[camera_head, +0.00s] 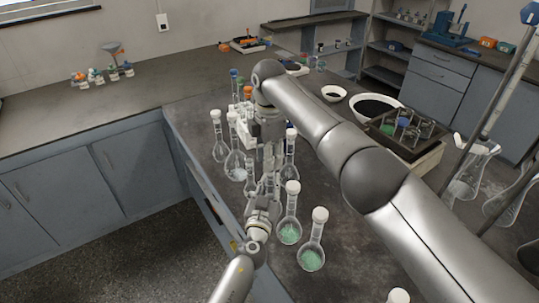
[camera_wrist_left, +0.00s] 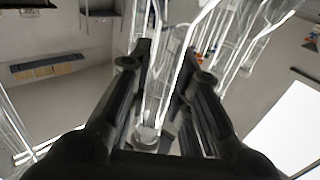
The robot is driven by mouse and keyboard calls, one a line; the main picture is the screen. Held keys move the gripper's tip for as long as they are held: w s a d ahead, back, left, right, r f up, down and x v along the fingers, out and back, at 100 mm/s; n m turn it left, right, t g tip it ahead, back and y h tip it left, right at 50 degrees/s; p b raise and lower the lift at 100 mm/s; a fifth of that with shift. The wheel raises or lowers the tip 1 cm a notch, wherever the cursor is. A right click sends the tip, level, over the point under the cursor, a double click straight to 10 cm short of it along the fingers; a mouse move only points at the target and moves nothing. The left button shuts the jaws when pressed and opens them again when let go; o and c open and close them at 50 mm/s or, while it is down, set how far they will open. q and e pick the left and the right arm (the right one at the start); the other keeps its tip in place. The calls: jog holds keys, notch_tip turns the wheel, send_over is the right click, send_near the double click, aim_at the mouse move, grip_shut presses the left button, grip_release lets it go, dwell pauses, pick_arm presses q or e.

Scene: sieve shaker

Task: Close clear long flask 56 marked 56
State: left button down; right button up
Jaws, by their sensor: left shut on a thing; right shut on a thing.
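My left gripper (camera_head: 264,187) reaches in from the lower front of the bench. In the left wrist view its two dark fingers (camera_wrist_left: 165,95) are shut on a clear glass flask (camera_wrist_left: 163,82), whose narrow part lies between them. No marking 56 is readable. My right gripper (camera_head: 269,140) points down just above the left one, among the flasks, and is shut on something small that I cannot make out. The mouth of the held flask and any stopper at it are hidden by the grippers in the head view.
White-capped flasks with green contents (camera_head: 289,232) (camera_head: 311,259) stand right of my left gripper. Capped clear flasks (camera_head: 235,163) (camera_head: 218,150) stand left of it.

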jog(key=shift+f, duration=0.25)
jog(key=m, duration=0.4)
jog(key=shift+m, duration=0.3)
jog(key=m, duration=0.3)
jog(key=shift+m, duration=0.3)
jog(key=m, duration=0.6)
jog(key=shift+w+m, duration=0.15)
jog(key=shift+m, duration=0.15)
jog(key=m, duration=0.6)
jog(key=shift+m, duration=0.4)
jog(key=m, duration=0.6)
jog(key=shift+w+d+m, duration=0.1)
jog(key=shift+d+m, duration=0.05)
jog(key=shift+m, duration=0.25)
jog(key=o, duration=0.7)
jog(key=shift+o, duration=0.2)
